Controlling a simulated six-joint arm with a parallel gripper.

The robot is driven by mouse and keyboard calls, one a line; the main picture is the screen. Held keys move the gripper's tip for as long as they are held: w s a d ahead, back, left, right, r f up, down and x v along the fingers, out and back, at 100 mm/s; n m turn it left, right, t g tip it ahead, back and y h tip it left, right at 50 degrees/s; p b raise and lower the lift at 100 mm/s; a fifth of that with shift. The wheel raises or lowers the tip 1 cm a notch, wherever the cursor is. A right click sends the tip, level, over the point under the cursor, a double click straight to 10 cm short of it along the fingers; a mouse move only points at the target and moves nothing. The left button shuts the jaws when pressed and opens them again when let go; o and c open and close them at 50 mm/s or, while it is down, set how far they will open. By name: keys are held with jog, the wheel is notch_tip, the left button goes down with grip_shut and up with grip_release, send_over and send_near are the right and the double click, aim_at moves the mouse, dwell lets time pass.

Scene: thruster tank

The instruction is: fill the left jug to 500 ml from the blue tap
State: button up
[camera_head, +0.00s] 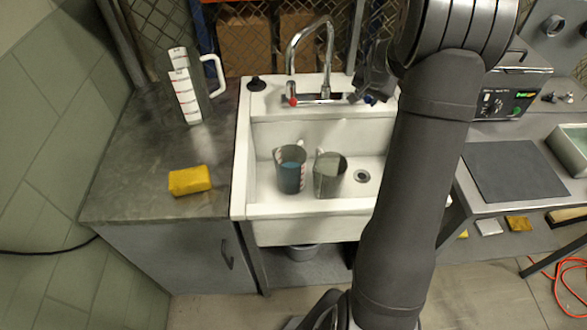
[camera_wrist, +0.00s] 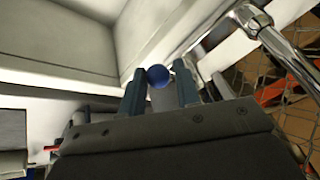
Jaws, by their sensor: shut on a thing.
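The left jug (camera_head: 290,171) stands upright in the sink, with red marks on its side and dark blue-teal contents; its level cannot be read. A second, greyish jug (camera_head: 329,176) stands close to its right. The chrome tap (camera_head: 309,27) arches over the sink, with a red knob (camera_head: 292,100) at its left. The blue tap knob (camera_wrist: 158,76) sits between the fingers of my gripper (camera_wrist: 160,79) in the wrist view, and the gripper is shut on it. In the head view my gripper (camera_head: 372,88) is at the tap's right end. I cannot make out a water stream.
The white sink (camera_head: 241,190) holds both jugs, with a drain (camera_head: 361,176) to their right. A tall marked jug (camera_head: 187,88) and a yellow sponge (camera_head: 190,180) are on the left counter (camera_head: 135,160). A dark mat (camera_head: 514,170) lies on the right bench.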

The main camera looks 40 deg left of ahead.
jog(key=shift+s+a, duration=0.15)
jog(key=shift+a, duration=0.15)
jog(key=shift+w+d, duration=0.3)
jog(key=shift+c, duration=0.5)
jog(key=shift+o, duration=0.5)
jog(key=shift+w+d, duration=0.7)
jog(key=shift+w, duration=0.15)
jog(key=shift+w+r, duration=0.1)
jog(key=shift+r, duration=0.05)
jog(key=shift+s+a, duration=0.75)
jog(key=shift+s, duration=0.05)
jog(key=shift+c, duration=0.5)
jog(key=shift+o, duration=0.2)
jog(key=shift+s+a, duration=0.3)
jog(key=shift+o, duration=0.3)
jog(key=shift+s, duration=0.1)
